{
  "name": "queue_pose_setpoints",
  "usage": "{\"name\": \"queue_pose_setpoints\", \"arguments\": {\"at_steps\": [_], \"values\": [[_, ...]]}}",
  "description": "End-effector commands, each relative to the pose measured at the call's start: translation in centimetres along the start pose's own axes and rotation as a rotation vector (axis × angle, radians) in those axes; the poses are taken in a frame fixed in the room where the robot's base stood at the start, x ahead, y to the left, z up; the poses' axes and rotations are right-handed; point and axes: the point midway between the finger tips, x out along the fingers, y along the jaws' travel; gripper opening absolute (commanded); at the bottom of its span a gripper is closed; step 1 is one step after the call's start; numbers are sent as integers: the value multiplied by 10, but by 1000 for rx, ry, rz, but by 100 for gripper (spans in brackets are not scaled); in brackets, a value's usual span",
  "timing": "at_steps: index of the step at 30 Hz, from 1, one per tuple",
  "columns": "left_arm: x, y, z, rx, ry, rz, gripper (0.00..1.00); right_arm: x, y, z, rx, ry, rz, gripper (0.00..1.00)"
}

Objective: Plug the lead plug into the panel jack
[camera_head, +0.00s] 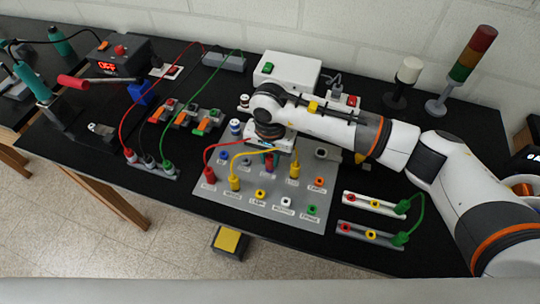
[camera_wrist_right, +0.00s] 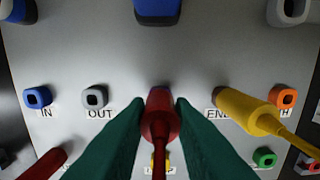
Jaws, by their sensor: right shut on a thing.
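My right gripper (camera_head: 268,160) is over the middle of the grey jack panel (camera_head: 232,205). In the right wrist view its green fingers (camera_wrist_right: 160,120) are shut on a red lead plug (camera_wrist_right: 160,112), whose red lead trails toward the camera. The plug's tip lines up with a blue-purple jack (camera_wrist_right: 161,88), which it mostly hides; I cannot tell whether the tip is in it. The lead's other red plug (camera_head: 209,175) stands at the panel's left; it shows at the lower left in the wrist view (camera_wrist_right: 45,165). My left gripper is not in view.
Yellow plugs stand on the panel at left (camera_head: 234,182) and right (camera_head: 294,170), joined by a yellow lead. The right one (camera_wrist_right: 245,110) is close beside my fingers. A white box (camera_head: 290,68) stands behind. Jack strips with a green lead (camera_head: 417,215) lie to the right.

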Motion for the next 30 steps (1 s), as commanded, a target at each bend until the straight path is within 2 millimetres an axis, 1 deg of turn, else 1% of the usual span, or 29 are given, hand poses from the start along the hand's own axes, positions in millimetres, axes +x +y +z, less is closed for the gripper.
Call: {"name": "queue_pose_setpoints", "arguments": {"at_steps": [14, 15, 17, 18, 19, 26, 30], "values": [[5, 0, 0, 0, 0, 0, 36, 5, 0, 0, 0, 0, 0, 0], [4, 0, 0, 0, 0, 0, 36, 3, 0, 0, 0, 0, 0, 28], [4, 0, 0, 0, 0, 0, 36, 3, 0, 0, 0, 0, 0, 38], [4, 0, 0, 0, 0, 0, 36, 3, 0, 0, 0, 0, 0, 44], [4, 0, 0, 0, 0, 0, 36, 3, 0, 0, 0, 0, 0, 47], [4, 0, 0, 0, 0, 0, 36, 3, 0, 0, 0, 0, 0, 47], [7, 0, 0, 0, 0, 0, 36, -3, 0, 1, 0, -2, 2, 47]]}}
